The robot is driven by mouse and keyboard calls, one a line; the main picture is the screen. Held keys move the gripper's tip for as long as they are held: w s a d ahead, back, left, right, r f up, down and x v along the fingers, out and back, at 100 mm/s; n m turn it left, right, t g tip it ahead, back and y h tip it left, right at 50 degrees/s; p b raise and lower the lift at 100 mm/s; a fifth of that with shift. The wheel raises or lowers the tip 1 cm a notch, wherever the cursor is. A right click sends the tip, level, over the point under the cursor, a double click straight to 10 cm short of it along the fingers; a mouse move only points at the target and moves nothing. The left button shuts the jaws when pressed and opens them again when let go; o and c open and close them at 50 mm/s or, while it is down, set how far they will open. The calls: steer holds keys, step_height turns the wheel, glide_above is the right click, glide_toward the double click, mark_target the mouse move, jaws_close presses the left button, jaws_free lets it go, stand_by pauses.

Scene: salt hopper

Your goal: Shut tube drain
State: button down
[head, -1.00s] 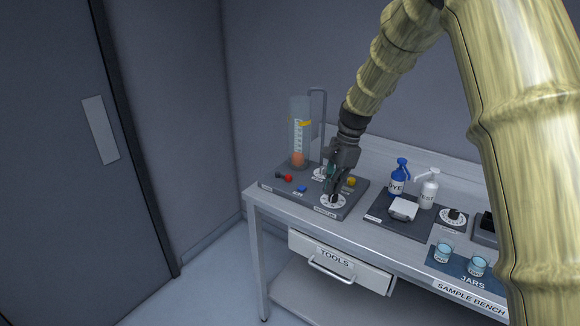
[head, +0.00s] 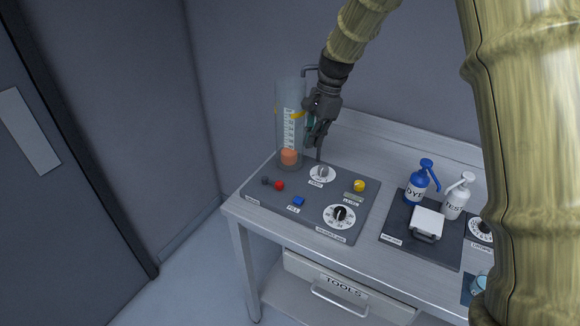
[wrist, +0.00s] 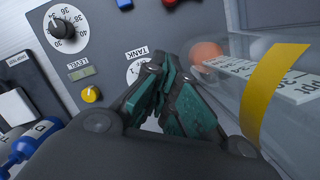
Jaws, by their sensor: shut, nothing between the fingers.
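A clear upright tube (head: 280,110) with a white scale, a yellow band and an orange float (head: 289,158) stands at the back left of a dark panel (head: 340,185). A red-knobbed handle (head: 279,185) with a dark end sits at the panel's front left; its label is too small to read. A bit of red knob shows at the wrist view's top edge (wrist: 168,3). My gripper (head: 314,143) is shut and empty, pointing down beside the tube above the TANK dial (head: 322,174). In the wrist view its fingertips (wrist: 161,62) partly cover that dial.
The panel also holds a blue button (head: 298,201), a numbered dial (head: 340,215) and a yellow knob (head: 360,185). A thin pipe (head: 310,70) rises behind the tube. Blue and white pump bottles (head: 418,188) stand to the right. Space above the panel's front is clear.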

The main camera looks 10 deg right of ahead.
steer(key=shift+s+r, duration=0.7)
steer(key=shift+s, duration=0.6)
steer(key=p, duration=0.2)
glide_toward(291, 185)
steer(key=d+f, duration=0.2)
steer(key=d, duration=0.1)
steer(key=shift+w+f, duration=0.15)
steer(key=f, duration=0.1)
steer(key=f+p, duration=0.1)
steer(key=f, duration=0.1)
steer(key=shift+w+a+f, duration=0.1)
steer(key=shift+w+a, duration=0.05)
steer(key=shift+w, duration=0.15)
steer(key=a, duration=0.1)
steer(key=s+a+p, duration=0.1)
steer(key=a, duration=0.1)
steer(key=shift+s+a+p, duration=0.15)
steer(key=shift+a+p, duration=0.15)
steer(key=shift+p, duration=0.05)
steer(key=shift+f, duration=0.35)
steer(key=shift+a+r, duration=0.1)
steer(key=shift+a, duration=0.2)
steer(key=shift+d, duration=0.1)
steer(key=shift+s+d, duration=0.1)
